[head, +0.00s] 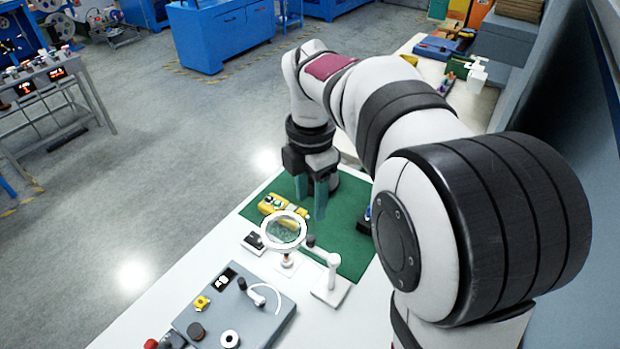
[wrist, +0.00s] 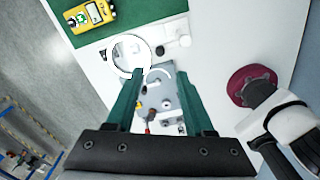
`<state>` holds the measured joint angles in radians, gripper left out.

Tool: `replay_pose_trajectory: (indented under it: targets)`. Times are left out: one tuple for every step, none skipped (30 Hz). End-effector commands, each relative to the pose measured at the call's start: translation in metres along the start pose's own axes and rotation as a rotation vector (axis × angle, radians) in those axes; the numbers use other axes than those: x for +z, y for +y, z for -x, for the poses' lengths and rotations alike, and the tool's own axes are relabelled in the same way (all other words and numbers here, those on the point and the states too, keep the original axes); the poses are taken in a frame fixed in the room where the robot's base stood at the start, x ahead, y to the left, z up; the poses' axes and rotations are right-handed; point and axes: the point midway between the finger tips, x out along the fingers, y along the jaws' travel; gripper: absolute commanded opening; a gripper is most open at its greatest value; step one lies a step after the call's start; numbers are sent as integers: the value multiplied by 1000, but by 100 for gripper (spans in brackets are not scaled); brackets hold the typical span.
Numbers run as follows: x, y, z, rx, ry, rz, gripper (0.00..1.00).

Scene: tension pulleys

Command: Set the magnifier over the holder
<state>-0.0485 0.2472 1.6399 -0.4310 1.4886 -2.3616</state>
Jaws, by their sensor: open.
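The magnifier (head: 284,231) is a white ring with a clear lens on a jointed white arm, which rises from a white stand (head: 331,287) at the front edge of the green mat. The ring also shows in the wrist view (wrist: 128,53), left of the fingertips. A small white piece with a brown-orange part (head: 287,261), perhaps the holder, sits below the ring; its upper part is hidden by the ring. My gripper (head: 311,194) is open and empty above the green mat, behind the magnifier. Its two teal fingers also show in the wrist view (wrist: 160,80), apart from the magnifier.
A yellow device (head: 279,206) lies on the green mat (head: 350,245), left of my gripper. A small black box (head: 254,243) is left of the magnifier. A grey panel (head: 262,325) with knobs and a curved white scale stands in front. The white table's left edge is close.

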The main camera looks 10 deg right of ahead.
Motion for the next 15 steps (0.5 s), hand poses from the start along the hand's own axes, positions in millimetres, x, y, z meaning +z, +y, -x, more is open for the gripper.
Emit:
replay_pose_trajectory:
  targets:
    - [0,1,12,4,-2,0,53]
    - [0,1,19,4,-1,0,53]
    - [0,1,27,3,-2,1,53]
    - [0,1,32,2,-1,0,53]
    - [0,1,36,2,-1,1,53]
    - [0,0,40,1,-2,1,53]
    - [0,0,42,1,-1,1,53]
    - [0,0,44,0,-1,0,53]
    - [0,0,45,0,0,0,53]
    - [0,0,46,0,0,0,53]
    - [0,0,46,0,0,0,53]
    - [0,0,46,-1,0,0,53]
    - [0,0,46,-1,0,0,53]
    - [0,0,46,-1,0,1,53]
    - [0,0,46,-1,0,1,53]
